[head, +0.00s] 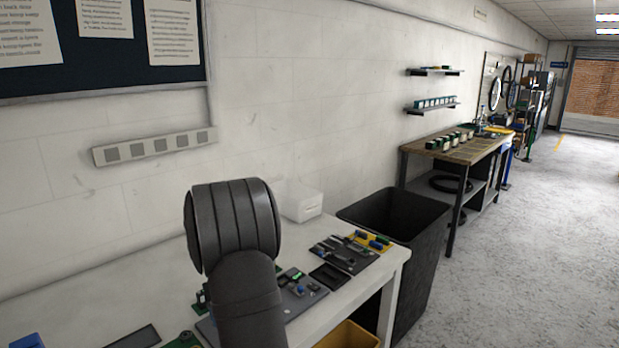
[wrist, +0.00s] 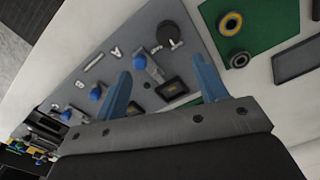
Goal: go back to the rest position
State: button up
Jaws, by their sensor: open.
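My gripper (wrist: 165,92) shows in the wrist view with its two blue fingers spread apart and nothing between them. It is over a grey board (wrist: 192,40) that carries blue knobs, dark rectangular parts and small metal pieces. I cannot tell its exact height above the board. In the head view my dark arm stands in front of the white bench (head: 386,262) and hides part of the grey board (head: 306,301). My gripper does not show in the head view.
A dark tray (head: 328,277) and a tool mat (head: 345,256) lie further along the bench. A white box (head: 302,205) stands near the wall. A black bin (head: 398,221) stands past the bench end.

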jog(key=shift+m, duration=0.5)
jog(key=w+d, duration=0.1)
jog(key=d, duration=0.2)
jog(key=w+d+f, duration=0.1)
jog(key=w+d, duration=0.1)
jog(key=d, duration=0.2)
jog(key=w+d+f, duration=0.1)
jog(key=d, duration=0.3)
jog(key=shift+w+d+f, duration=0.15)
jog(key=shift+w+d, duration=0.1)
jog(key=o, duration=0.7)
jog(key=shift+o, duration=0.2)
jog(key=s+a+r+n+y, duration=0.1)
jog(key=s+a+r, duration=0.4)
jog(key=a, duration=0.4)
jog(key=s+a+r+n+y, duration=0.1)
jog(key=s+a+r, duration=0.2)
jog(key=a+r, duration=0.55)
jog(key=s+a+r+n+g+y, duration=0.1)
jog(key=s+a+r, duration=0.55)
jog(key=s, duration=0.25)
jog(key=s+a+r+n+y, duration=0.1)
jog(key=s+a+r+n, duration=0.1)
jog(key=s+a+r, duration=0.45)
jog(key=s+x, duration=0.2)
jog(key=x, duration=0.9)
jog(key=shift+a+r, duration=0.2)
jog(key=shift+a, duration=0.05)
jog(key=v, duration=1)
jog(key=shift+d, duration=0.15)
